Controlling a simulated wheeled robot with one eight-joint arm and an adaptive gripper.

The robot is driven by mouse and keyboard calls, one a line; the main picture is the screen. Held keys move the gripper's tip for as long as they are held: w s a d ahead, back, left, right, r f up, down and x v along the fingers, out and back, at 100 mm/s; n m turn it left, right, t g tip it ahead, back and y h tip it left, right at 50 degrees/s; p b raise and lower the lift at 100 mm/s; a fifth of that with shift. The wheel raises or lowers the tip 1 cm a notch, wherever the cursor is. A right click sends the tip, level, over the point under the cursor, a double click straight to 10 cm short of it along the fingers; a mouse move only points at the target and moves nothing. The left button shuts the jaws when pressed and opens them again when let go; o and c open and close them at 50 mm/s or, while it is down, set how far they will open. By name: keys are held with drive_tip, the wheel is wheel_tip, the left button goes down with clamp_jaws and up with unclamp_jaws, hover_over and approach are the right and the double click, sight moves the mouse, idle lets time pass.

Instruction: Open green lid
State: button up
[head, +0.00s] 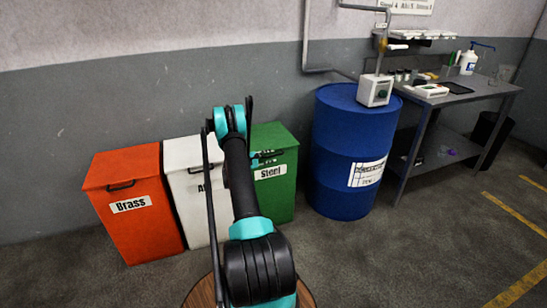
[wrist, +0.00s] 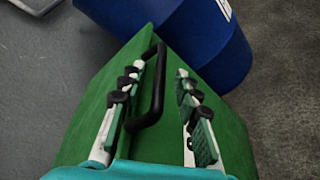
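The green bin labelled Steel (head: 282,190) stands at the right end of a row of bins, partly behind my arm in the head view. Its green lid (head: 275,137) lies shut on top. In the wrist view the lid (wrist: 95,115) fills the middle, with a black bar handle (wrist: 155,95) on it. My gripper (wrist: 160,72) is open, with one finger on each side of the handle. The left finger is close to the handle; I cannot tell whether it touches. The right finger is clearly apart from it. In the head view my arm mostly hides the gripper.
A white bin (head: 187,185) and an orange Brass bin (head: 125,200) stand to the left. A blue drum (head: 335,150) stands close on the right, also behind the lid in the wrist view (wrist: 210,45). A workbench (head: 455,98) is further right. Floor in front is clear.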

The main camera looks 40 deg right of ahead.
drive_tip(key=shift+x, duration=1.4)
drive_tip(key=shift+c, duration=0.2)
clamp_jaws()
